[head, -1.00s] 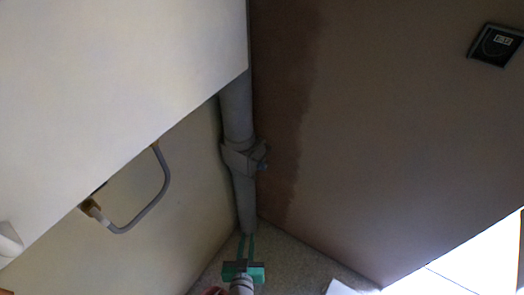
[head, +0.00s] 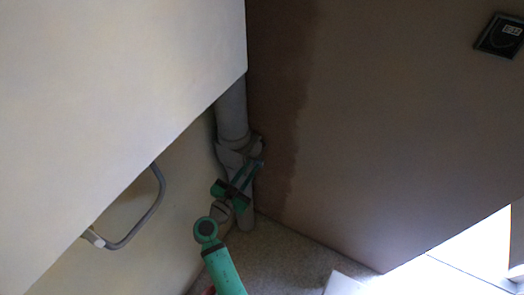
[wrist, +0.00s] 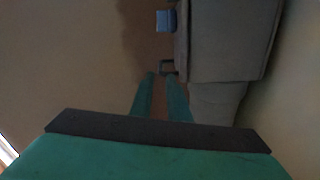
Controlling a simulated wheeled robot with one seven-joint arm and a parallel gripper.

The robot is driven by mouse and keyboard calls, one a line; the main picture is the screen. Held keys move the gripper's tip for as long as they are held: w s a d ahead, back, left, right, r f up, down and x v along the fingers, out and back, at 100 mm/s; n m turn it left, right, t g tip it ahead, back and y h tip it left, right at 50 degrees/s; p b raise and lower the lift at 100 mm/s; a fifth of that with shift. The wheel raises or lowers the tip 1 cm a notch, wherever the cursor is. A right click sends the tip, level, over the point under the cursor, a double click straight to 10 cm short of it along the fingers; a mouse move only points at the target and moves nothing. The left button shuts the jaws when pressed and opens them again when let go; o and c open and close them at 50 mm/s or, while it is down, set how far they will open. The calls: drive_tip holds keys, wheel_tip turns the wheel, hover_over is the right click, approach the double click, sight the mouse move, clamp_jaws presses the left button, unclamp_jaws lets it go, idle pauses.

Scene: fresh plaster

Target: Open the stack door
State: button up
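The grey stack pipe (head: 232,110) stands upright in the corner, with a thicker fitting (head: 228,157) partway down. In the wrist view the fitting (wrist: 230,40) fills the upper right; a blue piece (wrist: 166,20) and a small dark loop handle (wrist: 167,67) stick out from its left side. I cannot make out the door's edges. My green gripper (head: 256,168) is raised beside the fitting and partly covers its lower part. In the wrist view my gripper's fingers (wrist: 160,80) are apart, with their tips close to the loop handle. I cannot tell whether they touch it.
A large pale panel (head: 110,90) overhangs at the upper left. A bent grey pipe (head: 155,205) sits on the left wall. A brown plaster wall (head: 380,140) with a damp-looking dark strip stands right of the stack. A black wall plate (head: 499,36) is at the upper right. Speckled floor (head: 285,260) shows below.

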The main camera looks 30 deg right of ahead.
sight(262, 152)
drive_tip(key=x, duration=0.9)
drive_tip(key=shift+w+d, duration=0.1)
drive_tip(key=shift+d, duration=0.05)
clamp_jaws()
idle(1.1)
